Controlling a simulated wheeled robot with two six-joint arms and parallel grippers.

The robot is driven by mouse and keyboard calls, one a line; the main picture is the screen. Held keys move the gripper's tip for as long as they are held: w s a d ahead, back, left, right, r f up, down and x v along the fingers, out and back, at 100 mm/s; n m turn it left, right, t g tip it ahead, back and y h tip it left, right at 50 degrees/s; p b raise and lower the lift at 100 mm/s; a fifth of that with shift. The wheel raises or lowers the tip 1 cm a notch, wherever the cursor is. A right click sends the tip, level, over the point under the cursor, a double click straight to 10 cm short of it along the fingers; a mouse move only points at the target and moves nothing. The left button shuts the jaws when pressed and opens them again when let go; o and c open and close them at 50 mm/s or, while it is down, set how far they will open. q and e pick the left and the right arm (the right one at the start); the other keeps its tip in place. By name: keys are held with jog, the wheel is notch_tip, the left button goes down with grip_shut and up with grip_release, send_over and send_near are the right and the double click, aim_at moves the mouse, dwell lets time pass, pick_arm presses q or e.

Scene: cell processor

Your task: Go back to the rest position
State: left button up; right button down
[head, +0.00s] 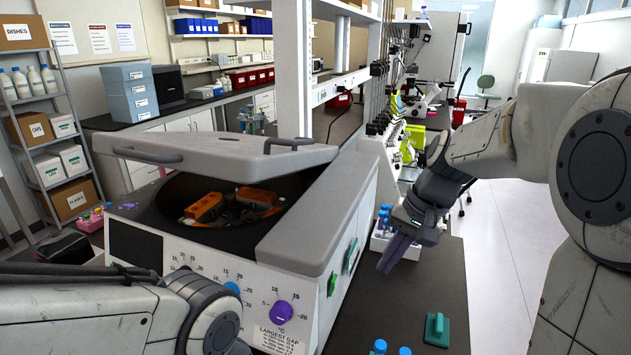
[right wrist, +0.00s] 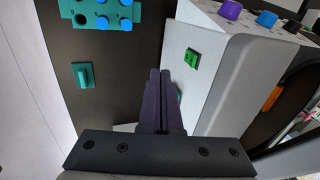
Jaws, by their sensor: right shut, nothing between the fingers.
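My right gripper (head: 386,268) hangs over the dark bench, to the right of the centrifuge, with its purple fingers pointing down. In the right wrist view its fingers (right wrist: 160,75) lie together, shut and empty. The grey-white centrifuge (head: 330,205) has its lid (head: 235,155) raised, and orange buckets (head: 205,207) show in its bowl. My left arm comes in along the bottom left, in front of the centrifuge; I cannot make out its gripper.
Behind my right gripper stands a white rack (head: 408,250) with blue-capped tubes. A teal block (head: 436,328) lies on the bench, and it shows in the right wrist view (right wrist: 83,75) near a teal rack (right wrist: 72,10) of blue-capped tubes. Floor is clear at right.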

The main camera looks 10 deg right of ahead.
jog(key=s+a+f+n+g+b, duration=0.1)
jog(key=s+a+f+n, duration=0.35)
jog(key=s+a, duration=0.45)
jog(key=s+a+f+n+h, duration=0.1)
jog(key=s+a+f+n, duration=0.1)
jog(key=s, duration=0.4)
jog(key=s+a+f+n+h+b, duration=0.1)
jog(key=s+a+f+n, duration=0.1)
jog(key=s+a+n, duration=0.2)
jog(key=shift+s+f+n+g, duration=0.35)
jog(key=shift+s+n+g, duration=0.05)
jog(key=shift+s+n, duration=0.85)
